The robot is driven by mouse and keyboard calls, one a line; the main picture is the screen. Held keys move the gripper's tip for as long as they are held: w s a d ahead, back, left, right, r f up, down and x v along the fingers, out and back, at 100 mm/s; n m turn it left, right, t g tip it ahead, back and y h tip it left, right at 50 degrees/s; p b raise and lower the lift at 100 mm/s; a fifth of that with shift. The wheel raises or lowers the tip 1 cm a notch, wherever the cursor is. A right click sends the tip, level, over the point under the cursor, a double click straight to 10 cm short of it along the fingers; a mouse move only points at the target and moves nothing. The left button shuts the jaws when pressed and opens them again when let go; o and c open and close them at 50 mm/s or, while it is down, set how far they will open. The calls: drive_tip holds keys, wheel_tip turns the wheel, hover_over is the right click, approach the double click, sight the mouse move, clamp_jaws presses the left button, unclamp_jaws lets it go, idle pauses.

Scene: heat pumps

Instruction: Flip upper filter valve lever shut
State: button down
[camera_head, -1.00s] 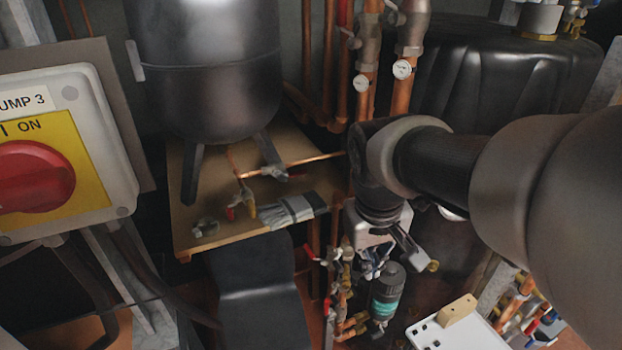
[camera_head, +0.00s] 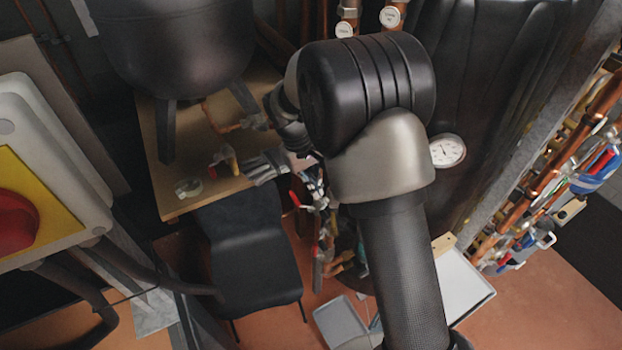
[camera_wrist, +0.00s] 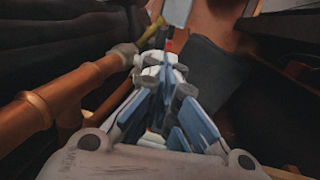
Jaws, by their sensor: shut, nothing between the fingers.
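The filter pipework with its valves (camera_head: 325,232) stands below and left of my arm in the head view. A red lever (camera_head: 295,198) shows at its upper left; I cannot tell for sure whether it is the upper filter valve lever. The filter body is hidden behind my arm. My gripper (camera_head: 313,182) is partly hidden by my forearm and sits close to the red lever. In the wrist view my gripper (camera_wrist: 164,62) is shut and empty. A small red part (camera_wrist: 169,46) shows right at its fingertips; contact is unclear. A brass fitting (camera_wrist: 151,38) is beside it.
A copper pipe (camera_wrist: 65,95) runs close along the left of my gripper in the wrist view. A black chair (camera_head: 245,250) stands left of the pipework. A wooden table (camera_head: 160,195) bears a dark tank (camera_head: 175,50). A pale panel (camera_head: 463,285) lies to the right of my arm.

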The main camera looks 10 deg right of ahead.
sight(323, 212)
drive_tip(key=b+x, duration=0.1)
drive_tip(key=x, duration=0.8)
drive_tip(key=shift+w+f+b, duration=0.1)
drive_tip(key=shift+f+b, duration=0.05)
drive_tip(key=shift+b, duration=0.15)
drive_tip(key=shift+d, duration=0.1)
